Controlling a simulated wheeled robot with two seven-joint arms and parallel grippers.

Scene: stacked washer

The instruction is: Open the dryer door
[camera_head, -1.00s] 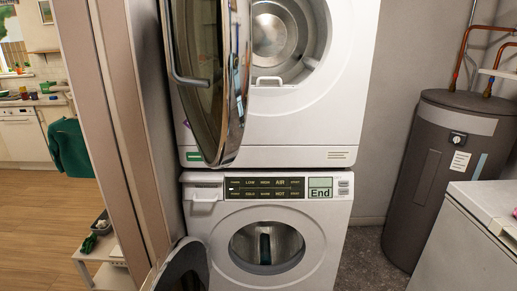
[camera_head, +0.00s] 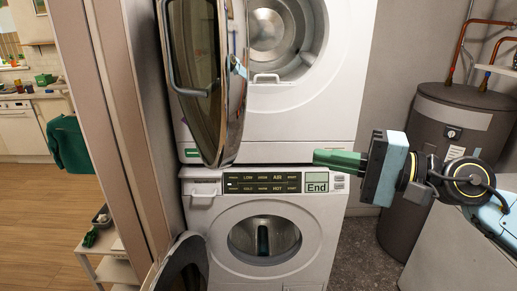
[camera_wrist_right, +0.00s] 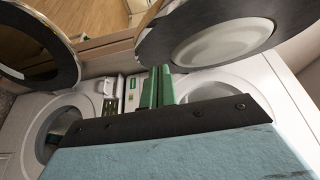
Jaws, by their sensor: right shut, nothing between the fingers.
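The dryer (camera_head: 320,110) is the upper white machine of the stack. Its round door (camera_head: 196,75), dark glass in a chrome rim with a grey handle, stands swung wide open to the left, and the drum opening shows. My left gripper is in no view.
The washer (camera_head: 325,225) below has its round door (camera_head: 180,265) open to the left too. A grey water tank (camera_head: 452,110) and a white appliance (camera_head: 440,260) stand at the right. A wall edge (camera_head: 105,120) is close on the left.

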